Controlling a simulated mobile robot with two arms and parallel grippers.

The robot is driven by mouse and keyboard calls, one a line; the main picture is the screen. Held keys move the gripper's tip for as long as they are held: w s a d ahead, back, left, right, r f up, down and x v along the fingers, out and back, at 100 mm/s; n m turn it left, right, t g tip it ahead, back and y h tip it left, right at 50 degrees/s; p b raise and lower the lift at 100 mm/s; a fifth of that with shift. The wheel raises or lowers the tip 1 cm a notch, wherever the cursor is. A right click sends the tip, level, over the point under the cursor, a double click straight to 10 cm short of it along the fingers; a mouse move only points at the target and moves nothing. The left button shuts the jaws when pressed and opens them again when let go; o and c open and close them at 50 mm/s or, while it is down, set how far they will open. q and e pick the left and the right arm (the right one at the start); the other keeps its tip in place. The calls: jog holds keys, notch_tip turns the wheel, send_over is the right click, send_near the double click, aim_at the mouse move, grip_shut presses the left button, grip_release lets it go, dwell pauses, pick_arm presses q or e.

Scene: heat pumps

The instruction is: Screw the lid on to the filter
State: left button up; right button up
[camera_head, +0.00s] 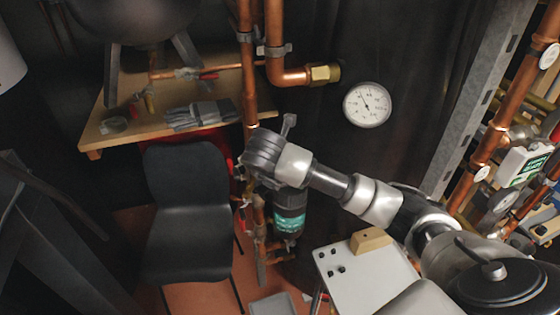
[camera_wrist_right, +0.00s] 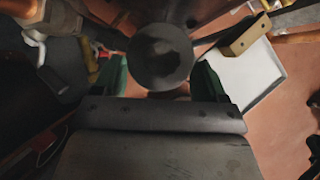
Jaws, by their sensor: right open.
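The filter (camera_head: 289,212) is a dark cylinder with a teal label, upright among the copper pipes in the head view. My right gripper (camera_wrist_right: 160,78) comes in from the right, above and close to the filter; its fingers are hidden in the head view. In the right wrist view its two green fingers stand apart, either side of a dark round part (camera_wrist_right: 161,55). I cannot tell whether this part is the lid or the filter's end, nor whether the fingers touch it. No separate lid is clearly visible. My left gripper is not in view.
A white table (camera_head: 345,272) with a wooden block (camera_head: 370,240) stands right of the filter. A black chair (camera_head: 190,210) stands to the left, before a wooden bench (camera_head: 97,133) with gloves (camera_head: 200,113). Copper pipes (camera_head: 248,80) and a gauge (camera_head: 367,105) are behind.

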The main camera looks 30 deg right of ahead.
jog(key=p+v, duration=0.6)
jog(key=v, duration=0.3)
jog(key=shift+p, duration=0.4)
